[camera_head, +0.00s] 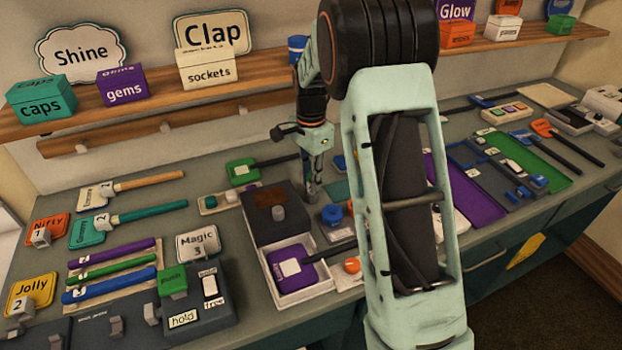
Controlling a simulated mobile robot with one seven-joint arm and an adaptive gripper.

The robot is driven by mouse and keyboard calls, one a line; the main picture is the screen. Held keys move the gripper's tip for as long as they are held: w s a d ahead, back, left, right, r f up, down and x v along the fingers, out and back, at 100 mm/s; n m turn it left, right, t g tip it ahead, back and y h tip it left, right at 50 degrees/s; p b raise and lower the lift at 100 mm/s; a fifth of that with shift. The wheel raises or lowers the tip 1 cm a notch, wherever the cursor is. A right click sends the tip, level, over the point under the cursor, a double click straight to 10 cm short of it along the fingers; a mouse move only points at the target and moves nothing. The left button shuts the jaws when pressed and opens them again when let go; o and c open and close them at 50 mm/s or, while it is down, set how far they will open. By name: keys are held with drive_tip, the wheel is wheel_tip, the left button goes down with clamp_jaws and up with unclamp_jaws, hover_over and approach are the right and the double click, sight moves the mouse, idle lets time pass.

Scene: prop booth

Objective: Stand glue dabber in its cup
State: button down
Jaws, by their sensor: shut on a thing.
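A blue round item (332,214) sits on the bench just right of and nearer than the gripper. I cannot tell which is the dabber's cup. My arm hides much of the bench's middle.
Signs, handled tools and a push-button panel (196,310) fill the left. A purple tray (437,188) and a green tray (545,175) lie right. Shelf boxes line the wall.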

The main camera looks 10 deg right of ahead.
drive_tip(key=shift+f, duration=0.1)
idle(0.3)
drive_tip(key=c, duration=1.6)
unclamp_jaws()
drive_tip(key=shift+r+p, duration=2.85)
drive_tip(key=shift+r, duration=1.2)
